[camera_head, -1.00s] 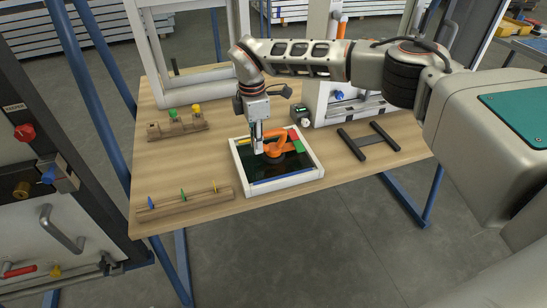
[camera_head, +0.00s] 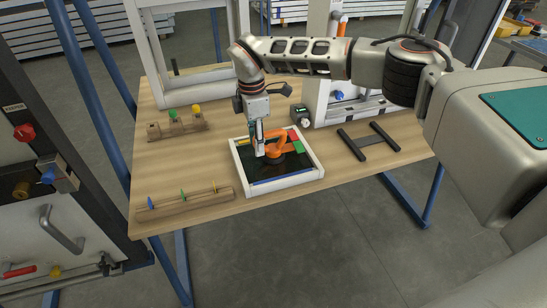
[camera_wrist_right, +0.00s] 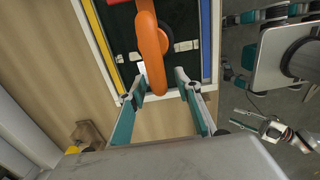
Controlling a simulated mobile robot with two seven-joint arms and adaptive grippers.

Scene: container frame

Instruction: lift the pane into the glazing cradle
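The dark pane (camera_head: 262,182) lies flat inside a white frame (camera_head: 288,183) on the table. An orange lifter with a curved handle (camera_head: 283,147) stands on the pane. It also shows in the right wrist view (camera_wrist_right: 151,45). My right gripper (camera_head: 260,153) points down at the handle. In the wrist view its two fingers (camera_wrist_right: 161,80) are apart, with the handle's end between them and gaps on both sides. A black H-shaped stand (camera_head: 367,144), perhaps the cradle, lies empty right of the frame. My left gripper (camera_wrist_right: 240,118) appears small at the wrist view's right; its opening is unclear.
A wooden rack with coloured wedges (camera_head: 184,202) lies front left, and a wooden block with green and yellow knobs (camera_head: 177,126) behind it. A small dark device (camera_head: 301,115) stands behind the pane's frame. Large white frames (camera_head: 193,90) stand at the back. Table front right is clear.

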